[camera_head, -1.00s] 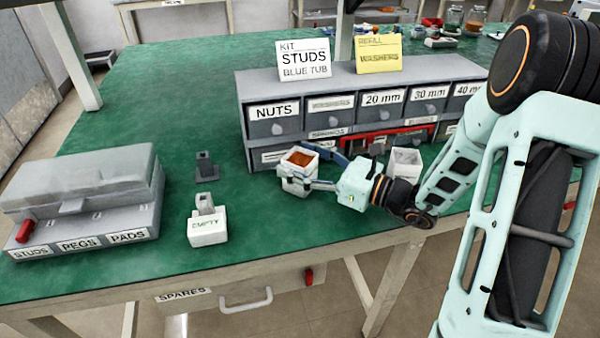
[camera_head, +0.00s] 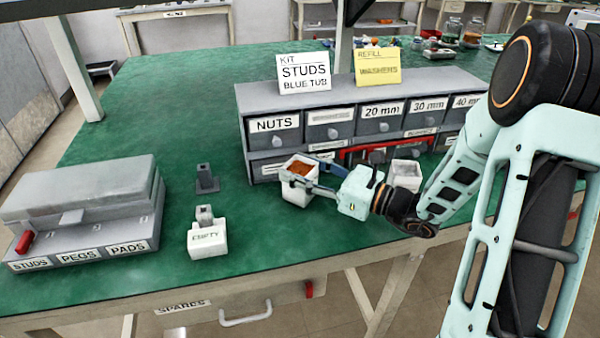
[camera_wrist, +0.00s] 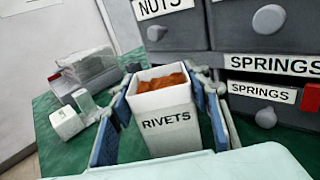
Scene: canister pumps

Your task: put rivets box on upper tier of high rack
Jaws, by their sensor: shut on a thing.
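The rivets box (camera_head: 296,194) is a small white open tub full of orange-brown pieces. It stands upright at the front of the drawer cabinet, and I cannot tell whether its base touches the green bench. In the wrist view the box (camera_wrist: 166,122) shows its RIVETS label. My gripper (camera_head: 301,181) is shut on the box, with one blue finger along each side; the fingers also show in the wrist view (camera_wrist: 163,98). Nothing in view is clearly marked as the high rack.
The grey drawer cabinet (camera_head: 340,160), with two signs on top, is close behind the box. A white tub (camera_head: 404,174) stands right, beside my arm. An EMPTY box (camera_head: 207,240) and a grey bin unit (camera_head: 80,205) stand left. Bare bench (camera_head: 170,130) lies back left.

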